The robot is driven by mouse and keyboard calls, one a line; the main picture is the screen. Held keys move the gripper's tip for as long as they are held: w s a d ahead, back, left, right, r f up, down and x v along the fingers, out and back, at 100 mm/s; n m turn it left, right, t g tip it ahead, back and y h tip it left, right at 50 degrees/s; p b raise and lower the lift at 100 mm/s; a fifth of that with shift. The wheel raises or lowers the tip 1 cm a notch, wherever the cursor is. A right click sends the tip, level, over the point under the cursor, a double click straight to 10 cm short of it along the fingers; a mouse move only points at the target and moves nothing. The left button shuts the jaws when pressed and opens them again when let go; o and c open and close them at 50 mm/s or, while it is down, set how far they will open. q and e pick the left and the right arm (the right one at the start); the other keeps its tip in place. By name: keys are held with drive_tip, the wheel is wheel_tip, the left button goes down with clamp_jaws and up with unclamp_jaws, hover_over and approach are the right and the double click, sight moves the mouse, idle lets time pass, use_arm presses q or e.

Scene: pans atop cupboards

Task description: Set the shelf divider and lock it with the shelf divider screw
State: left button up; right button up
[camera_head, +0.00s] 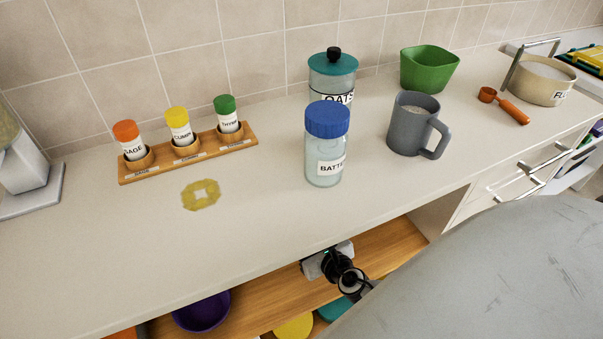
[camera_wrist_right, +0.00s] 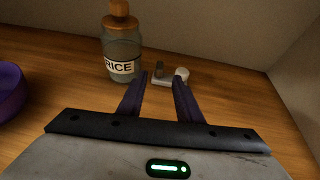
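In the right wrist view, a small light-grey piece (camera_wrist_right: 162,82) with a short dark upright part and a round white knob (camera_wrist_right: 182,73) sits on the wooden shelf. It may be the shelf divider or its screw; I cannot tell which. My right gripper (camera_wrist_right: 160,80) points at it with fingers apart, its tips just short of or beside the piece, with nothing clearly held. In the head view, my right wrist reaches into the open shelf under the counter, and its fingertips are hidden. My left gripper is not in view. No upright divider panel is clearly visible.
A RICE jar (camera_wrist_right: 121,50) stands left of the piece, and a purple bowl (camera_wrist_right: 10,92) is further left. Shelf walls close off the back and right. The countertop (camera_head: 100,255) above holds a spice rack (camera_head: 190,157), a blue-lidded jar (camera_head: 326,150) and a mug (camera_head: 410,125).

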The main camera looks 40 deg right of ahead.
drive_tip(key=s+a+m, duration=0.1)
drive_tip(key=m, duration=0.2)
drive_tip(key=s+a+f+m+g, duration=0.1)
drive_tip(key=s+m, duration=0.1)
drive_tip(key=s+a+m, duration=0.1)
drive_tip(key=s+m, duration=0.1)
drive_tip(key=m, duration=0.1)
drive_tip(key=shift+s+a+f+m+g, duration=0.1)
drive_tip(key=shift+a+f+m+g, duration=0.2)
drive_tip(key=shift+a+f, duration=0.05)
drive_tip(key=s+a+m, duration=0.1)
drive_tip(key=m, duration=0.2)
drive_tip(key=s+a+m+g+y, duration=0.1)
drive_tip(key=s+a+m, duration=0.1)
drive_tip(key=m, duration=0.1)
drive_tip(key=s+a+m, duration=0.1)
drive_tip(key=s+m, duration=0.1)
drive_tip(key=m, duration=0.1)
drive_tip(key=shift+s+a+f+g, duration=0.25)
drive_tip(key=shift+f+g, duration=0.05)
drive_tip(key=shift+f, duration=0.1)
drive_tip(key=s+a+r+m+g+y, duration=0.1)
drive_tip(key=s+a+r+m+y, duration=0.2)
drive_tip(key=s+a+m, duration=0.4)
drive_tip(key=a+m, duration=0.1)
drive_tip(key=m, duration=0.6)
drive_tip(key=shift+s+a+m+g+y, duration=0.25)
drive_tip(key=shift+a+m+g+y, duration=0.05)
drive_tip(key=shift+a, duration=0.1)
